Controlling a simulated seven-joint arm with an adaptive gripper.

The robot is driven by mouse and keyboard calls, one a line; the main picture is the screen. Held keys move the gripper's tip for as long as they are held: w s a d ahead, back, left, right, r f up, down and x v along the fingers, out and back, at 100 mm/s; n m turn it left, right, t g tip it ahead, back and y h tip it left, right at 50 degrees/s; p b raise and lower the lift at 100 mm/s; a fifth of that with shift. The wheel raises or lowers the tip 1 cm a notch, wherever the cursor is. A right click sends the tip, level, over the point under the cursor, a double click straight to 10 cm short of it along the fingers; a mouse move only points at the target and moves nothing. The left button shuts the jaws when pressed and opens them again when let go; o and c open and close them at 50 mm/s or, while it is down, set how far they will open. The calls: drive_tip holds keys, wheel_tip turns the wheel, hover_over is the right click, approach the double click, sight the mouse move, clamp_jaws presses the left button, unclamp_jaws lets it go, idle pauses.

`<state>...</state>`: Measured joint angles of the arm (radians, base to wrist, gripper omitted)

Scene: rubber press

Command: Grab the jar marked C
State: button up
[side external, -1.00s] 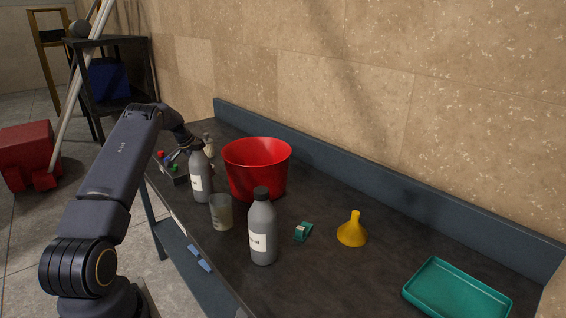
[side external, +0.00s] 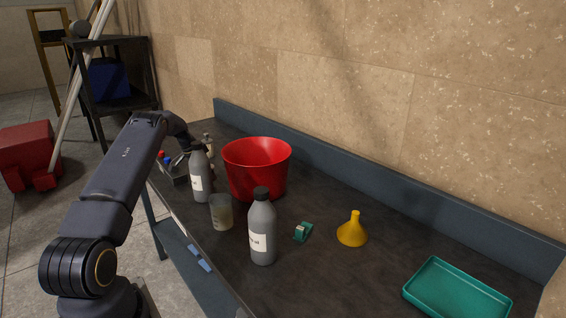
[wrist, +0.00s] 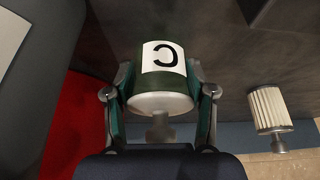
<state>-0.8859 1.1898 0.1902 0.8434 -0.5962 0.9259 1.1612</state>
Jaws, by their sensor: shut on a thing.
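The jar marked C (wrist: 165,88) shows in the middle of the wrist view. It has a dark green body, a white label with a black C that appears turned round, and a pale end with a knob facing the camera. My gripper (wrist: 160,98) has one finger on each side of the jar and is shut on it. In the side external view, my gripper is low at the far left part of the bench, mostly hidden behind a grey bottle (side external: 201,176), and the jar in it cannot be made out there.
The red bucket (side external: 256,170) stands close to the right of my gripper. A cloudy cup (side external: 221,213) and a second grey bottle (side external: 262,235) stand nearer. A yellow funnel (side external: 352,232) and green tray (side external: 456,294) are further right.

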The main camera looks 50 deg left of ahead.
drive_tip(key=shift+c, duration=1)
drive_tip(key=shift+r, duration=0.1)
